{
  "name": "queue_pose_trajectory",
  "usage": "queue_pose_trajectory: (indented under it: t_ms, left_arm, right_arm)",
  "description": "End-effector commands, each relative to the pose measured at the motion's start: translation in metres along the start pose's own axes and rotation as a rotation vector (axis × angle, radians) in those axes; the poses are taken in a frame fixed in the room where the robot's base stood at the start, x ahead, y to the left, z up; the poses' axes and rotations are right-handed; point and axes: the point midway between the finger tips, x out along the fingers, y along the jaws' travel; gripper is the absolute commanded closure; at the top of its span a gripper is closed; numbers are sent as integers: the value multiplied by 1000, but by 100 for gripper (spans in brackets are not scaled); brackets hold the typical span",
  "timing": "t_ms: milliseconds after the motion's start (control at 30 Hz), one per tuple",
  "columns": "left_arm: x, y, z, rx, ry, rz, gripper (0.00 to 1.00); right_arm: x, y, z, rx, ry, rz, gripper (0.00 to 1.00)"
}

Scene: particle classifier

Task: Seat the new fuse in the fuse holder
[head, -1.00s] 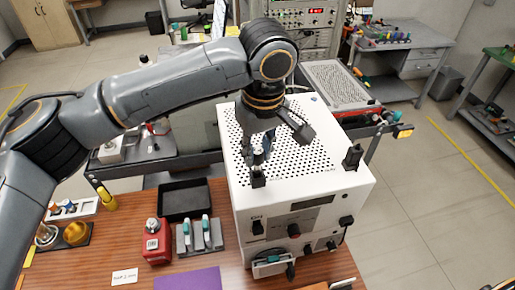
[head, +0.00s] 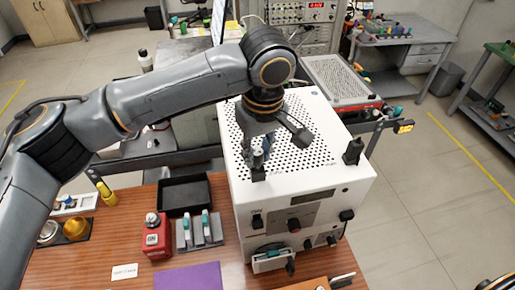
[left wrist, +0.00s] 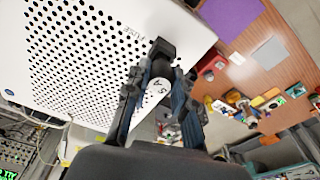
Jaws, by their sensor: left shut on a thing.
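My left gripper (head: 258,154) is over the perforated top of the white instrument (head: 320,192), near its front left corner. In the left wrist view, its blue-sided fingers (left wrist: 158,108) are shut on the new fuse, whose round pale end (left wrist: 158,86) shows between them. The black fuse holder (head: 258,173) is directly below the fingertips in the head view; it also shows in the left wrist view (left wrist: 160,48), beside the word FUSE. I cannot tell whether the fuse touches the holder, because the fingers hide its lower end. My right gripper is out of view.
A black block (head: 353,152) stands on the instrument's right side. On the wooden table are a black tray (head: 184,209), a red box (head: 156,239), a grey rack (head: 207,244) with teal-topped pieces, and a purple sheet (head: 188,277).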

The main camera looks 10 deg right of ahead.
Motion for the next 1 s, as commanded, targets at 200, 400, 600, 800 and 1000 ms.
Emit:
queue_pose_trajectory:
  t_ms: [200,400,600,800,1000]
  left_arm:
    - [6,0,1,0,0,0,97]
    - [11,0,2,0,-1,0,97]
    - [16,0,2,0,-1,0,97]
    - [18,0,2,0,0,0,61]
    - [18,0,2,0,0,0,49]
  right_arm:
    - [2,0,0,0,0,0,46]
    - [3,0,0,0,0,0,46]
    - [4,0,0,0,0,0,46]
    - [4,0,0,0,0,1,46]
    - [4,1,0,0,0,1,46]
